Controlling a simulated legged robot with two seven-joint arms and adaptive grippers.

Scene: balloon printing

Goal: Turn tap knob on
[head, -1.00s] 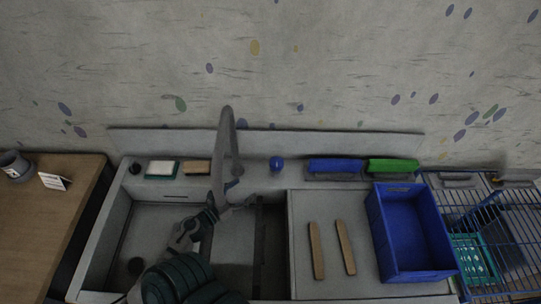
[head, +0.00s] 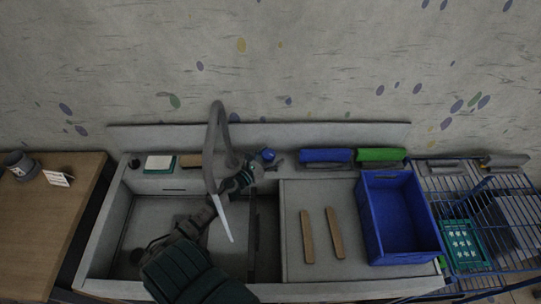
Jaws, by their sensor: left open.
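The grey curved tap (head: 214,135) rises from the back ledge of the sink (head: 125,225), its spout bent over the basin. A pale white streak (head: 225,220) runs down from the spout end and looks like flowing water. The round blue tap knob (head: 267,155) sits on the ledge right of the tap. My left gripper (head: 262,164) is open at the knob, its fingers close to or around it; contact is hard to tell. My left arm crosses the basin and hides part of it. My right gripper is not in view.
A blue bin (head: 405,265) stands on the right worktop beside two wooden sticks (head: 307,237). A blue brush (head: 326,155) and a green brush (head: 380,155) lie on the back ledge. A wire rack (head: 500,212) is at right, a wooden table (head: 45,225) at left.

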